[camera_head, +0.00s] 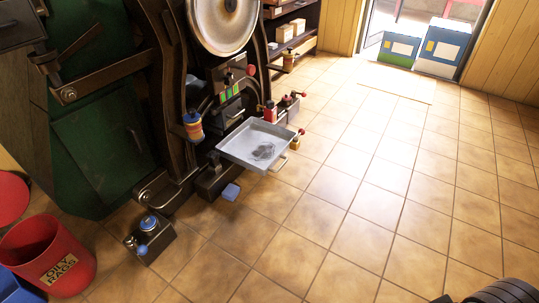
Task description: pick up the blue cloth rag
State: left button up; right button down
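A small blue piece (231,191), which looks like the blue cloth rag, lies on the tiled floor below the front of the grey tray, beside the machine's dark foot. It is small in view, so its folds cannot be made out. Neither gripper's fingers show in the head view. A dark ribbed part at the bottom right corner looks like part of my own body. Nothing is seen touching the blue piece.
A green and black press (105,150) fills the left, with a metal tray (243,155) jutting out above the floor. A red "OILY RAGS" bin (38,262) stands at lower left. Two boxes (440,45) stand by the doorway. The tiled floor at centre and right is clear.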

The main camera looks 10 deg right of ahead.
aim_at(230, 193)
jog(key=u, duration=0.6)
jog(key=i+l+u, duration=0.4)
jog(key=l, duration=0.15)
jog(key=l+u, duration=0.2)
jog(key=i+l+u, duration=0.15)
jog(key=l, duration=0.3)
jog(key=i+l, duration=0.1)
jog(key=l, duration=0.25)
jog(key=i+l, duration=0.15)
jog(key=l, duration=0.2)
jog(key=i+l+u, duration=0.1)
jog(key=l, duration=0.25)
